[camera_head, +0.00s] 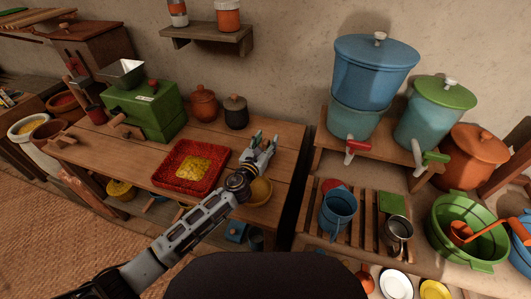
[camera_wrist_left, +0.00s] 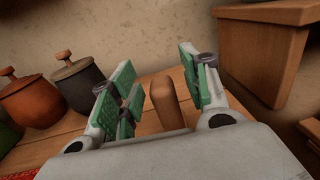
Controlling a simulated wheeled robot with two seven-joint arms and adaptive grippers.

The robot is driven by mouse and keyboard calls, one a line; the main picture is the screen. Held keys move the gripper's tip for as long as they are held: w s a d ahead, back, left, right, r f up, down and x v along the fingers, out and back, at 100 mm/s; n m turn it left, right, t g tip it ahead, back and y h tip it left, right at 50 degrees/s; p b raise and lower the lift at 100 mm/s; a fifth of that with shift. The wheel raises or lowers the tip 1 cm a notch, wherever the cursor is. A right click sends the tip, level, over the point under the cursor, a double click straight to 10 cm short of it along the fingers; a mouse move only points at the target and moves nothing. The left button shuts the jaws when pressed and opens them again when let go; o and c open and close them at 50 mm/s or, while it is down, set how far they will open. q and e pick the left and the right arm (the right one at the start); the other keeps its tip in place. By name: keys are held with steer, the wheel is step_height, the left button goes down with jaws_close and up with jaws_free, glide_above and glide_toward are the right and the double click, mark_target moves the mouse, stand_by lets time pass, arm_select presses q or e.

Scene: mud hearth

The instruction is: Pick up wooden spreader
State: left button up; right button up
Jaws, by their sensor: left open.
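The wooden spreader (camera_wrist_left: 167,100) shows in the left wrist view as a plain brown wooden piece with a rounded end, between the two green-padded fingers. Its lower part is hidden behind the gripper body, and in the head view I cannot make it out under the gripper. My left gripper (camera_head: 265,138) is open over the right part of the wooden table; its fingers also show in the wrist view (camera_wrist_left: 157,68). They stand on either side of the wooden piece, with a visible gap. My right gripper is not in view.
A red tray (camera_head: 165,171) with yellow grains lies left of the gripper, and a yellow bowl (camera_head: 260,192) is close below it. A dark lidded pot (camera_head: 236,112) and an orange lidded pot (camera_head: 203,103) stand behind. A wooden stand (camera_head: 313,157) with blue dispensers is at right.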

arm_select(q)
steer(key=shift+s+r, duration=0.1)
steer(key=c, duration=1)
jaws_close()
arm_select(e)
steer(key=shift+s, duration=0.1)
arm_select(q)
steer(key=shift+r, duration=0.1)
